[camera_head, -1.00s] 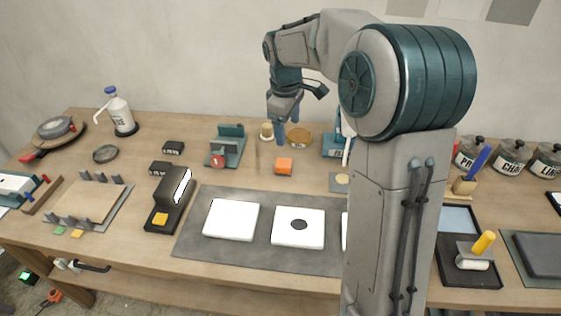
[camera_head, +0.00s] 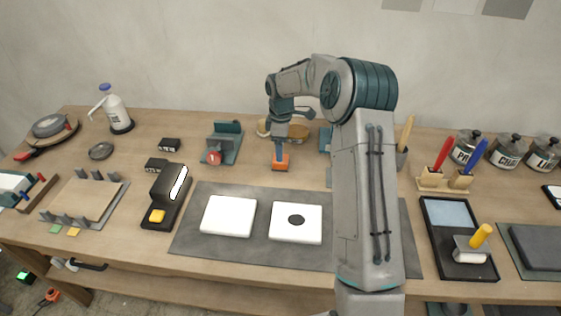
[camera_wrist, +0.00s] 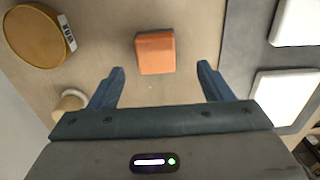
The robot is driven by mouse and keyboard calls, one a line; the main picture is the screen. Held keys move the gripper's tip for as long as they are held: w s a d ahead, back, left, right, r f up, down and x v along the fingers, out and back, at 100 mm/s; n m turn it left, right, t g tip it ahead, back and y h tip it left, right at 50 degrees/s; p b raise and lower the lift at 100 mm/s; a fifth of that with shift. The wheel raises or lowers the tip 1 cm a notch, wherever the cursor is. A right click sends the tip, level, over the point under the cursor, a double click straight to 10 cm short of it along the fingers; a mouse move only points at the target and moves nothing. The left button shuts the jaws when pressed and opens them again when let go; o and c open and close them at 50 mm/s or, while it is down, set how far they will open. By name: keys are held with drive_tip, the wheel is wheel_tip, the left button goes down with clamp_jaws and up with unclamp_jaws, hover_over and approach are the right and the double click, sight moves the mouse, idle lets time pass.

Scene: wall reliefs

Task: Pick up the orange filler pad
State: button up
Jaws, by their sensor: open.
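The orange filler pad (camera_head: 280,163) is a small block lying on the wooden workbench, behind the dark mat. In the wrist view the pad (camera_wrist: 155,53) lies ahead of my fingertips, roughly centred between them and apart from both. My gripper (camera_wrist: 160,80) is open and empty, its two blue fingers spread on either side. In the head view my gripper (camera_head: 279,152) points down over the pad, and its fingers hide part of it. The height between the fingertips and the pad is hard to tell.
A round wooden-coloured container (camera_wrist: 38,36) with a label and a small pale round object (camera_wrist: 70,103) stand nearby. A teal fixture with a red knob (camera_head: 214,158) is to the left. White square plates (camera_head: 229,216) lie on the dark mat (camera_head: 195,246). Bench around the pad is clear.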

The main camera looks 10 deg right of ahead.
drive_tip(key=shift+w+f+p, duration=0.15)
drive_tip(key=shift+f+p, duration=0.3)
drive_tip(key=shift+f, duration=1.05)
drive_tip(key=shift+w+f+p, duration=0.15)
drive_tip(key=shift+f+p, duration=0.3)
drive_tip(key=shift+f, duration=1.05)
drive_tip(key=shift+c, duration=0.3)
drive_tip(key=c, duration=1)
